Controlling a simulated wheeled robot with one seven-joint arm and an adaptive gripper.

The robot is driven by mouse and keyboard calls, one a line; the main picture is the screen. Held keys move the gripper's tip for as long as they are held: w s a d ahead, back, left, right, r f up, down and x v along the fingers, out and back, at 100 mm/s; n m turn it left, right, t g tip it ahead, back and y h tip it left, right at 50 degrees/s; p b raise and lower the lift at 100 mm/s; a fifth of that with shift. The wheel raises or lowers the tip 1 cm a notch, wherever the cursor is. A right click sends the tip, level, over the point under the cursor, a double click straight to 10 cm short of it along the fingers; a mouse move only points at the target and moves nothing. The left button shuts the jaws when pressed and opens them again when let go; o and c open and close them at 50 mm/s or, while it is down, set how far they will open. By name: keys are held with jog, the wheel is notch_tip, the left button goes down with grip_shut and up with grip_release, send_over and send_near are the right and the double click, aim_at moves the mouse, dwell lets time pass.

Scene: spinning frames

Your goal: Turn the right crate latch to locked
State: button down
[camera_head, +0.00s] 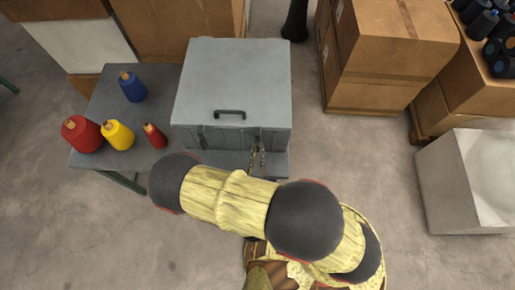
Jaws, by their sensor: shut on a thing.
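A grey crate (232,85) with its lid down stands on the grey table. A dark handle (230,113) is on its upper front edge. The left latch (201,136) shows on the crate's front face. The right latch (257,136) is at the right of that face, small and partly hidden by my gripper. My gripper (258,152) is at the right latch, its fingers closed on it. My arm hides part of the table's front. The turn angle of the right latch is too small to read.
Cardboard boxes (385,50) stand behind and right. A pale grey bin (450,185) is at the right. Open floor lies between.

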jog(key=c, duration=1.9)
grip_release()
notch_tip(320, 180, up, 10)
jog(key=shift+f, duration=0.1)
